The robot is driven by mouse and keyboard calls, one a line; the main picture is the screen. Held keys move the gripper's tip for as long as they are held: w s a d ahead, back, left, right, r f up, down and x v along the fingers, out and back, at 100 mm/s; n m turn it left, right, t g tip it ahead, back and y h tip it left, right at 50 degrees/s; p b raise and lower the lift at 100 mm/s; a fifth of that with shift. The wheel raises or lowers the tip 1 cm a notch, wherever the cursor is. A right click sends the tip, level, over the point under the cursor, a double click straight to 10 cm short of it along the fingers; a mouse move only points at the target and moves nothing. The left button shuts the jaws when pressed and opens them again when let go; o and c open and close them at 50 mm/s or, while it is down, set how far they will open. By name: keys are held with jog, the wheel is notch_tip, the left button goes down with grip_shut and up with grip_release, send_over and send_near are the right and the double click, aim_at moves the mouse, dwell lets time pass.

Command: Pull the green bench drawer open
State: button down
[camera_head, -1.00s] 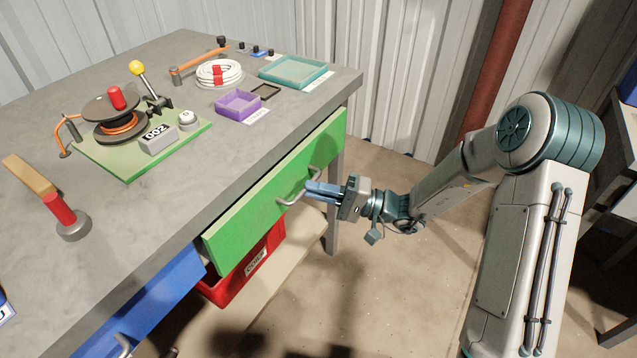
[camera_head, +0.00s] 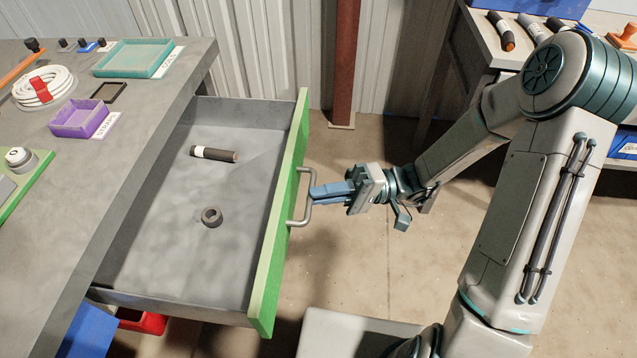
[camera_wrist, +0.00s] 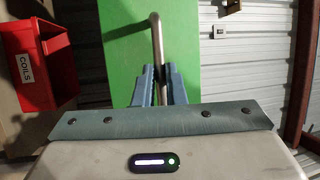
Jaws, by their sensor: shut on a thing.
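The green bench drawer (camera_head: 281,230) stands well out from the bench in the head view, with its grey inside open to view. A dark cable piece with a white band (camera_head: 214,153) and a small dark ring (camera_head: 211,216) lie in it. My gripper (camera_head: 314,192) is shut on the drawer's metal bar handle (camera_head: 303,205) at the front. In the wrist view the blue fingers (camera_wrist: 159,88) close around the handle (camera_wrist: 156,40), with the green drawer front (camera_wrist: 120,50) behind it.
The grey bench top (camera_head: 130,160) holds a purple tray (camera_head: 82,121), a teal tray (camera_head: 136,57) and a white cable coil (camera_head: 40,88). A red bin (camera_wrist: 45,65) is beside the drawer front in the wrist view. Another table (camera_head: 480,45) stands at the back right.

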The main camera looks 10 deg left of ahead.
jog(key=shift+d, duration=0.5)
jog(key=c, duration=1.5)
grip_release()
jog(key=shift+w, duration=0.1)
jog(key=p+v, duration=0.1)
jog(key=v, duration=1.2)
jog(key=shift+w+d+f, duration=0.15)
jog(key=shift+d, duration=0.2)
